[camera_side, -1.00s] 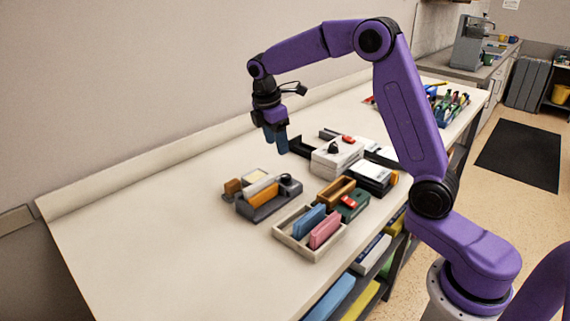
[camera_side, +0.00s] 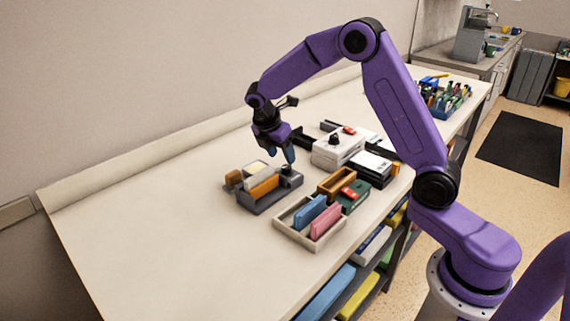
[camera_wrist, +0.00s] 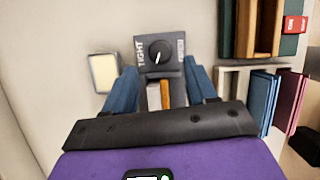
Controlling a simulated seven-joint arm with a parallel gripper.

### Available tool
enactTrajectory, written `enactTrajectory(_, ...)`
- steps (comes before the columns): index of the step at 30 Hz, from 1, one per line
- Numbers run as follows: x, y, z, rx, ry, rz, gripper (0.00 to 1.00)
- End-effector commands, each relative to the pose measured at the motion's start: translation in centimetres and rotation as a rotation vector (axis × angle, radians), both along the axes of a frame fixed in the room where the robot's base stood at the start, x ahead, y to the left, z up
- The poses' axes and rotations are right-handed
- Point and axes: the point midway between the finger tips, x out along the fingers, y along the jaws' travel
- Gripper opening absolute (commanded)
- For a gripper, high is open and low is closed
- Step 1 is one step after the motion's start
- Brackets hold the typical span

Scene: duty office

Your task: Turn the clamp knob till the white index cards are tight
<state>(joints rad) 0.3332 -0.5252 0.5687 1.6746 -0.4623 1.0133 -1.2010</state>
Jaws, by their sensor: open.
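The grey clamp (camera_side: 268,203) stands on the bench, holding upright white index cards (camera_wrist: 153,95) beside an orange block (camera_side: 264,187). Its round black clamp knob (camera_wrist: 160,52) sits on a grey end block marked TIGHT on the left; the right-hand label is too small to read. A white line on the knob points down and slightly left in the wrist view. My gripper (camera_side: 281,157) is open, pointing down just above the knob end. In the wrist view my blue fingers (camera_wrist: 160,72) lie either side of the knob's end block, with nothing between them gripped. Contact with the knob cannot be told.
A cream pad (camera_wrist: 104,72) lies left of the clamp in the wrist view. A tray (camera_side: 309,245) with blue and pink blocks stands close in front. A white box with a black knob (camera_side: 337,149) and a brown open box (camera_side: 335,184) stand right. The bench's left end is clear.

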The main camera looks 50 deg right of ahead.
Motion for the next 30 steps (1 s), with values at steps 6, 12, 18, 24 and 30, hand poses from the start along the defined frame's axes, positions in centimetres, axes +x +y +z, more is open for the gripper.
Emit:
enactTrajectory(6,0.0,-1.3,-3.3,0.0,0.002,-0.001,0.57)
enactTrajectory(12,0.1,-1.9,-4.6,0.0,0.001,-0.001,0.57)
enactTrajectory(18,0.1,-2.0,-4.9,0.0,-0.001,-0.001,0.57)
enactTrajectory(24,0.1,-2.0,-4.8,0.0,-0.001,-0.001,0.34)
enactTrajectory(30,0.1,-2.0,-4.8,0.0,0.0,-0.001,0.01)
